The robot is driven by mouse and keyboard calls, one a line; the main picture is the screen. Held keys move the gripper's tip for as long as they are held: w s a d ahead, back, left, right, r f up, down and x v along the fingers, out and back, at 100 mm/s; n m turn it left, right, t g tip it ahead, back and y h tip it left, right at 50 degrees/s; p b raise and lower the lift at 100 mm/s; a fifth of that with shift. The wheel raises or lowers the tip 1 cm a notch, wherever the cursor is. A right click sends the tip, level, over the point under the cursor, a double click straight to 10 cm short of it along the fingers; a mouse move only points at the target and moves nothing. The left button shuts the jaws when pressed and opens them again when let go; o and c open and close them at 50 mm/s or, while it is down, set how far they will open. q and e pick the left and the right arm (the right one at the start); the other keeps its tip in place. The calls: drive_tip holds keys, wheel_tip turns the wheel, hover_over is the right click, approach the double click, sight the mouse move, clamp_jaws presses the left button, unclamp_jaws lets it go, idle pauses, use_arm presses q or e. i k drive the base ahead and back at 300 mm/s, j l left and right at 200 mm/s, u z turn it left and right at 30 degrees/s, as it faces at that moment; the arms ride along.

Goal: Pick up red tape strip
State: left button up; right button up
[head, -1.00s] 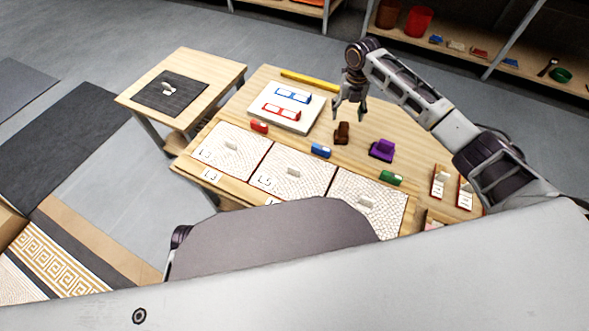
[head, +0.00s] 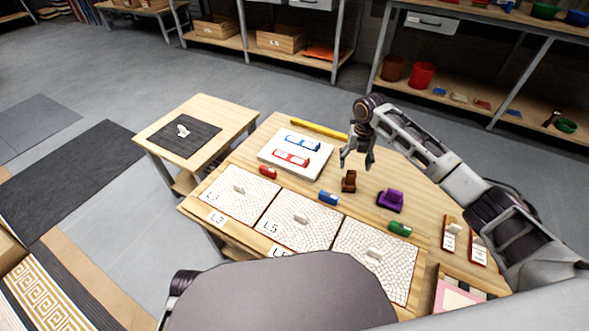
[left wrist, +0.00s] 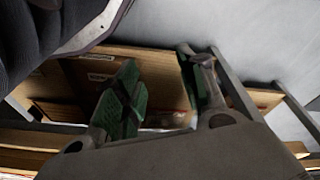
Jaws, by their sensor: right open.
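A white board (head: 271,151) lies at the back left of the table. It bears a red strip-like piece (head: 291,158) with pale parts, and a blue one (head: 302,142) behind it. A small red block-like piece (head: 268,172) lies in front of the board; I cannot tell which red thing is the tape strip. My right gripper (head: 356,166) is open and empty, pointing down right of the board, close above or behind a brown object (head: 349,182). My left gripper (left wrist: 160,80) shows only in the left wrist view, its green-padded fingers apart with nothing seen between them.
Three mosaic panels (head: 266,209) line the table's front. Blue (head: 328,198) and green (head: 400,229) pieces and a purple object (head: 391,200) stand behind them. A yellow bar (head: 318,129) lies at the back. A side table (head: 225,108) stands left.

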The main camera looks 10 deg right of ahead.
sight(300, 162)
drive_tip(key=k+j, duration=0.3)
drive_tip(key=k, duration=0.15)
drive_tip(key=k+j, duration=0.35)
drive_tip(key=k, duration=0.1)
